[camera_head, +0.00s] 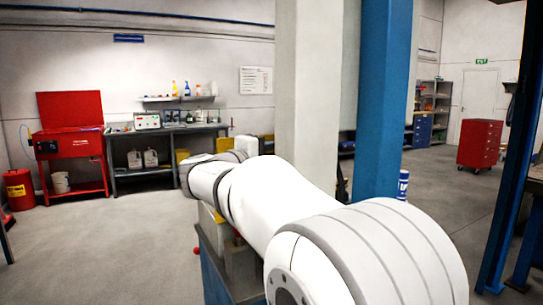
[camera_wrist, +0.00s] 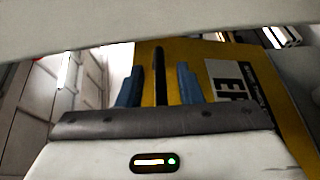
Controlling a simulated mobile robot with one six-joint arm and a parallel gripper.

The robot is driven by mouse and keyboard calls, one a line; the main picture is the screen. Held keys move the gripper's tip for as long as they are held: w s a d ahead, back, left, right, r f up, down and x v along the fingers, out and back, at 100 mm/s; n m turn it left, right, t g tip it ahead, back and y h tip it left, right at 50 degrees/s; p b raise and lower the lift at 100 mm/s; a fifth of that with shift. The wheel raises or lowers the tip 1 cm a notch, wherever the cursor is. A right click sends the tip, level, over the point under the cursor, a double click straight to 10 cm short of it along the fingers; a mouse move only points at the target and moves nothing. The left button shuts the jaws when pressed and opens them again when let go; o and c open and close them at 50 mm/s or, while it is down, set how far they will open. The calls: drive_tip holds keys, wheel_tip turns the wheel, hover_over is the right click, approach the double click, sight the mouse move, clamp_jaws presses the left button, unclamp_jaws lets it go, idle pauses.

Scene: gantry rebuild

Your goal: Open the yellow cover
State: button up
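The yellow cover (camera_wrist: 200,54) fills the middle and right of the wrist view behind my gripper. It carries a white and black label with large dark letters, partly cut off by my own white housing. A dark narrow bar (camera_wrist: 159,72) stands in front of the yellow surface, like a handle. My gripper (camera_wrist: 160,67) has its two blue fingers apart, one on each side of the bar. A gap shows between the bar and each finger. In the head view my white arm hides most of the place where it reaches, and the fingers do not show there.
A blue post (camera_head: 385,100) and a pale column (camera_head: 307,85) stand close beside my arm. A workbench (camera_head: 165,140) and a red parts washer (camera_head: 70,125) are along the back wall. A red tool cabinet (camera_head: 480,144) stands at the right.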

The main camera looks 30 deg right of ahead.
clamp_jaws()
idle(0.3)
